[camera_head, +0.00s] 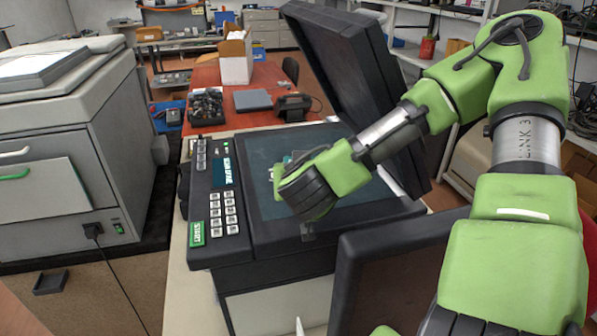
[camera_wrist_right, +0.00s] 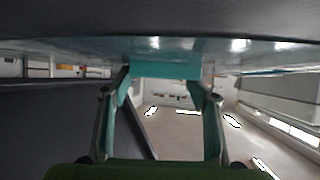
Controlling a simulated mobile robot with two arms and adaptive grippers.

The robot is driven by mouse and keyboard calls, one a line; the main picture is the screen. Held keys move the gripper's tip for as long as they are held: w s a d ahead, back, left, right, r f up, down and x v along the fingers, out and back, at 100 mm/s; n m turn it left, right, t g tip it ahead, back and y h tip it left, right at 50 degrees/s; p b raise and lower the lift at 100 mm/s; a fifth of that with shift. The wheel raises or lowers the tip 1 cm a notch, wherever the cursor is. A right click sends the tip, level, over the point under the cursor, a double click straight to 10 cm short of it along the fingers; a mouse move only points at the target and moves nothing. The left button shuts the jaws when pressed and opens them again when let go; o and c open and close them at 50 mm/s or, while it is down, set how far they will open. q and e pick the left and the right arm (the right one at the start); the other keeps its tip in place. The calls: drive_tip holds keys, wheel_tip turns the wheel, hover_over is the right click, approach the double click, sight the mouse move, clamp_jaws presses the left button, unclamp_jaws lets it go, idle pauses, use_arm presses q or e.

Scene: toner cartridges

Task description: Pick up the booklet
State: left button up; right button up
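My right gripper (camera_wrist_right: 165,72) reaches in low over the dark glass of the open copier (camera_head: 262,205). In the head view its wrist hides most of its fingers, and only small teal parts show beside it. In the right wrist view the teal fingers lean inward to a plain teal block at their tips, right against the shiny glass. I cannot tell whether this block is the fingertips together or a thing between them. I cannot make out a booklet for certain; the wrist and forearm cover part of the glass. My left gripper is not in view.
The copier's raised black lid (camera_head: 345,75) stands behind my right forearm. A keypad panel (camera_head: 215,190) runs along the copier's left side. A large grey printer (camera_head: 60,140) stands at the left. A red table (camera_head: 265,80) with a white box (camera_head: 236,60) is behind.

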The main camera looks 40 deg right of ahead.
drive_tip(key=shift+c, duration=1.4)
drive_tip(key=shift+r, duration=0.2)
drive_tip(key=shift+w+d+r, duration=0.1)
drive_tip(key=shift+r, duration=0.3)
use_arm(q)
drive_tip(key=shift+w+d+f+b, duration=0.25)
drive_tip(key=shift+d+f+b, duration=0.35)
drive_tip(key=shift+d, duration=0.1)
use_arm(e)
wheel_tip(320, 180, up, 9)
drive_tip(key=shift+f, duration=0.15)
